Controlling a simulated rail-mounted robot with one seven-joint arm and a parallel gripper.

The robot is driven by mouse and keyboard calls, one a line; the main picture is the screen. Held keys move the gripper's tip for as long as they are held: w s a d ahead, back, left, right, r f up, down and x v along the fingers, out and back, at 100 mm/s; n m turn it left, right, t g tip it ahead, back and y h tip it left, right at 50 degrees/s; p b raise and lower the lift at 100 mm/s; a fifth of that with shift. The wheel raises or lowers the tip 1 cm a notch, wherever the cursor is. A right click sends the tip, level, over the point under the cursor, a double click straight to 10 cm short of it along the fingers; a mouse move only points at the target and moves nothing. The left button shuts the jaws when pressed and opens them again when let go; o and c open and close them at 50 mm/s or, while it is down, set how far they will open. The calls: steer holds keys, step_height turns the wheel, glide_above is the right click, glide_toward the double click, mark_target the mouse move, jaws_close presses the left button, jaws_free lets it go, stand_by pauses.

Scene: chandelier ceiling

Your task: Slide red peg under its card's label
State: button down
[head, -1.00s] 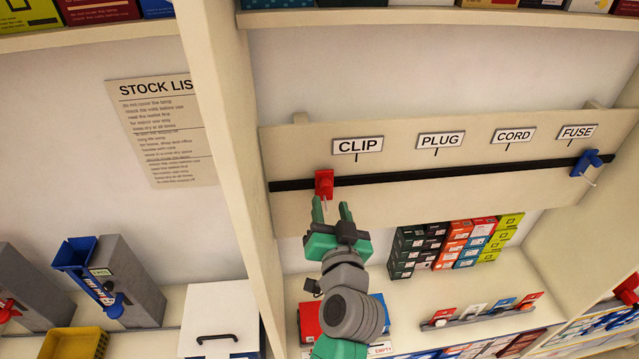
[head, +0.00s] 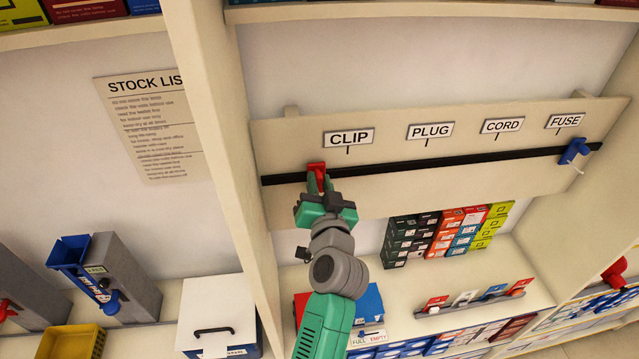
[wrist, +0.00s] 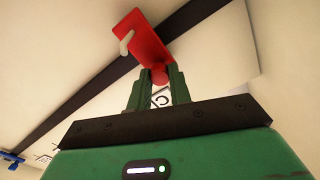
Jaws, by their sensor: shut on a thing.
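The red peg (head: 317,170) sits on the black rail (head: 440,168), to the left of the CLIP label (head: 348,138) and its tick mark. My gripper (head: 318,192) is at the peg from below. In the wrist view, my gripper's green fingers (wrist: 158,82) are shut on the round red knob of the red peg (wrist: 144,38), whose flat plate and pale hook stand beyond them. The PLUG (head: 430,131), CORD (head: 502,125) and FUSE (head: 565,121) labels run to the right above the rail. Small coloured cards (head: 475,298) stand on the shelf below, their print unreadable.
A blue peg (head: 572,151) sits at the rail's right end, under FUSE. The rail between the pegs is clear. Stacked boxes (head: 445,235) stand below the board. An upright shelf post (head: 220,140) is to the left.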

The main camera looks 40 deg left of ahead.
steer(key=w+d+b, duration=0.4)
steer(key=w+b, duration=0.1)
steer(key=b, duration=0.1)
steer(key=shift+w+d+b, duration=0.2)
steer(key=shift+w+b, duration=0.05)
steer(key=shift+b, duration=0.05)
steer(key=c, duration=1.3)
jaws_free()
steer(key=v, duration=0.8)
steer(key=shift+b, duration=0.4)
steer(key=shift+w, duration=0.1)
